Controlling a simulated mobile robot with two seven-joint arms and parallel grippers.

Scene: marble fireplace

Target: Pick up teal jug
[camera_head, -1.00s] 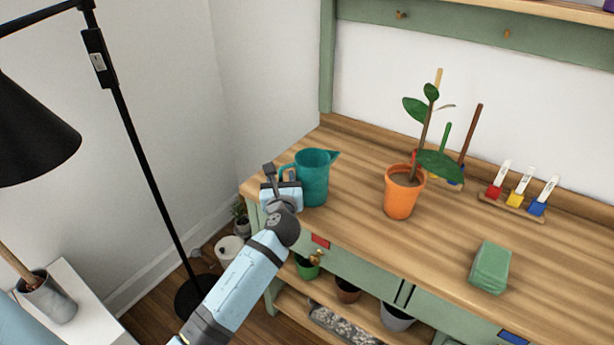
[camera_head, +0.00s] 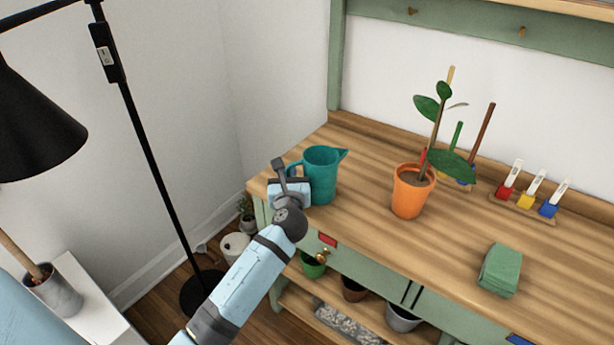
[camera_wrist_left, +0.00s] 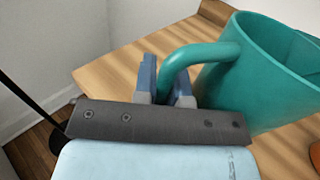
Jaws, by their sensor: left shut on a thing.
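The teal jug (camera_head: 322,177) stands upright near the left end of the wooden bench, its spout pointing right and its handle towards my left gripper. My left gripper (camera_head: 291,177) is at the jug's left side. In the left wrist view the gripper's two blue fingers (camera_wrist_left: 166,85) are shut on the jug's handle (camera_wrist_left: 203,54), one on each side of it. The jug's body (camera_wrist_left: 262,75) fills the right of that view, and its base is partly hidden. My right gripper is not in view.
An orange pot with a plant (camera_head: 409,192) stands right of the jug. A green block (camera_head: 500,270) lies near the bench's (camera_head: 450,245) front edge. Small coloured tools (camera_head: 530,192) stand in a rack behind. A black floor lamp (camera_head: 150,160) stands at the left.

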